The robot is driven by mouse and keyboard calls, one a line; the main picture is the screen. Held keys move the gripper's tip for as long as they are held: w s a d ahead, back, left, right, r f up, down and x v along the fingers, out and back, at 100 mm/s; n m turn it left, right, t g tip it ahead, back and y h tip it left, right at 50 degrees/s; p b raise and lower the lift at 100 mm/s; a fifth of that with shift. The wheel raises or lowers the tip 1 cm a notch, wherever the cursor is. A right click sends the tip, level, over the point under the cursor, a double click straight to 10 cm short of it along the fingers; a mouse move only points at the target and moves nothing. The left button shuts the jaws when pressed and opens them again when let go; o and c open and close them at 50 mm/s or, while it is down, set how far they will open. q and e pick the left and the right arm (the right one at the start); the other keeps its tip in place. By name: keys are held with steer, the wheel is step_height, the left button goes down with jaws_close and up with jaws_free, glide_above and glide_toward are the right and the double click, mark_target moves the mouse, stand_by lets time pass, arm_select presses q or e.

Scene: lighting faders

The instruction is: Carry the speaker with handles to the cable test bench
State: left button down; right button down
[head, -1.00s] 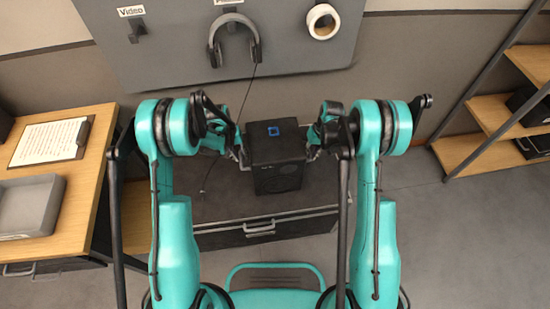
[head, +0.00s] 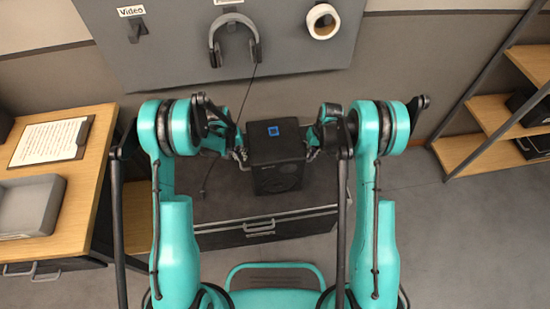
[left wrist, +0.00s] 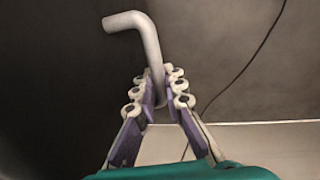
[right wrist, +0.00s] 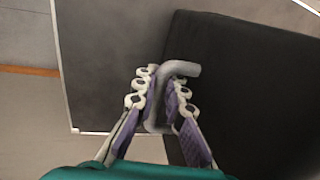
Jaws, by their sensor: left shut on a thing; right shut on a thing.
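The speaker (head: 276,150) is a black box with a blue square on its top and a round driver on its front. It is between my two arms in the head view, over the dark bench top. My left gripper (head: 240,158) is shut on the grey bent handle (left wrist: 145,35) at the speaker's left side. My right gripper (head: 312,152) is shut on the other grey handle (right wrist: 180,68); the speaker's dark side fills the right of the right wrist view. I cannot tell whether the speaker touches the surface below.
The dark bench (head: 215,205) with a drawer is ahead. A wooden desk (head: 85,190) with a clipboard and grey tray is at left, shelves (head: 470,150) at right. A cable hangs behind the speaker.

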arm_select(q)
steer(key=shift+r, duration=0.1)
arm_select(e)
steer(key=shift+r, duration=0.1)
